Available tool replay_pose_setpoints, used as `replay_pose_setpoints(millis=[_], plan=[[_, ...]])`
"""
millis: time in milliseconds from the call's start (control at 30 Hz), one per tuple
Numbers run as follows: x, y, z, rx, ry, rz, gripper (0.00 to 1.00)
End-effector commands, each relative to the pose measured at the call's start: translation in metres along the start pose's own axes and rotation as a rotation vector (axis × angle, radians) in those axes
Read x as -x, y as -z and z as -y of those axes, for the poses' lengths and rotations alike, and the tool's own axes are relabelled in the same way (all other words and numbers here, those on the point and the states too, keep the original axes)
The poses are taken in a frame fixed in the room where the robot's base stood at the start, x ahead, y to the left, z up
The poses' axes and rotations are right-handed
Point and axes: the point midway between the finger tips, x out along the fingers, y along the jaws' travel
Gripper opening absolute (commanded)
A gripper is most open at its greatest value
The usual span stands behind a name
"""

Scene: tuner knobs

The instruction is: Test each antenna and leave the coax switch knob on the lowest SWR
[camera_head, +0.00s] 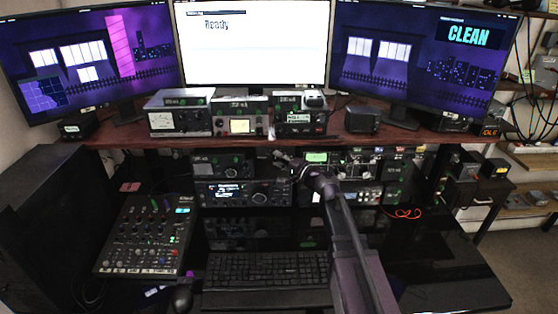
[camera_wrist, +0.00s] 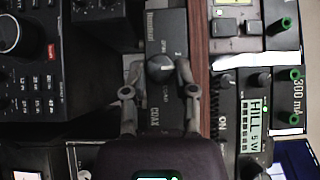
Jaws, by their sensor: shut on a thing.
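The coax switch (camera_wrist: 166,30) is a dark narrow box marked COAX in the wrist view. Its round grey knob (camera_wrist: 160,68) has a pale pointer mark, directed toward the right of the wrist view. My gripper (camera_wrist: 160,72) is shut on the knob, one finger on each side of it. In the head view my gripper (camera_head: 285,157) is under the front edge of the wooden shelf, and my arm hides part of the gear there. A meter with a green display reading HILL 5W (camera_wrist: 254,125) is right of the switch in the wrist view.
The wooden shelf (camera_head: 400,137) carries several small meter boxes (camera_head: 180,120). Radios (camera_head: 242,193) stand below it. A mixer (camera_head: 148,238) and a keyboard (camera_head: 265,270) lie on the desk. The middle monitor (camera_head: 252,50) reads Ready; the right monitor (camera_head: 415,60) shows CLEAN.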

Motion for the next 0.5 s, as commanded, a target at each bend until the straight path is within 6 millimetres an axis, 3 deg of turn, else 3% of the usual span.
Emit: replay_pose_setpoints(millis=[500], plan=[[-0.0013, 0.0, -0.0078, -0.162, 0.162, 0.001, 0.0]])
